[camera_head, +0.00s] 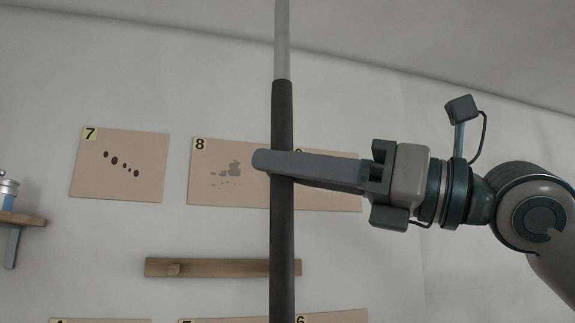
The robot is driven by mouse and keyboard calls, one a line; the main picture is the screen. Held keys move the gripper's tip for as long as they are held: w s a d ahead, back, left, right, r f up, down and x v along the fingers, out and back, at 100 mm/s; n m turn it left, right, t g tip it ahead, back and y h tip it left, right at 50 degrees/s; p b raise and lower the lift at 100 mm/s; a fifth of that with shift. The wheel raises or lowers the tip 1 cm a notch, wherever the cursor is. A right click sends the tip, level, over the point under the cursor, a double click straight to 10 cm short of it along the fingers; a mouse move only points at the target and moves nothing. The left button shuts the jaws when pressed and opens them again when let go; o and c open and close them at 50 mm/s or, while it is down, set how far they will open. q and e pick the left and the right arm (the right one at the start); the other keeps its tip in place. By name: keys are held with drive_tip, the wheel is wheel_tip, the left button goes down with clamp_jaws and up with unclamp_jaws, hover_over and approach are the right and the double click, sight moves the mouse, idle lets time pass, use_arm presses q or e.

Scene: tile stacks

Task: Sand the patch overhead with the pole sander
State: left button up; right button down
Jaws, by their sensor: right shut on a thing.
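The pole sander's pole (282,110) stands upright in front of me, with a dark grip below and a lighter grey shaft above. Its upper end leaves the top of the picture, so the sanding head is out of view, and its lower end leaves the bottom. My right gripper (281,164) comes in from the right and is shut on the dark grip. The patch overhead is not in view; only a strip of plain ceiling (400,35) shows at the top. My left gripper is not in view.
On the wall behind hang a board marked 7 (120,185) and a board marked 8 (215,160), plus another board partly behind my gripper. A wooden rail (215,267) sits below.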

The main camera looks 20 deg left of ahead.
drive_tip(key=shift+r+p, duration=0.35)
drive_tip(key=shift+r, duration=0.75)
idle(0.8)
drive_tip(key=shift+s+d+f+b, duration=0.1)
drive_tip(key=shift+s+d+b, duration=0.5)
drive_tip(key=shift+b, duration=0.4)
drive_tip(key=shift+s+d+b, duration=0.35)
drive_tip(key=shift+s+b, duration=0.45)
drive_tip(key=shift+b, duration=0.15)
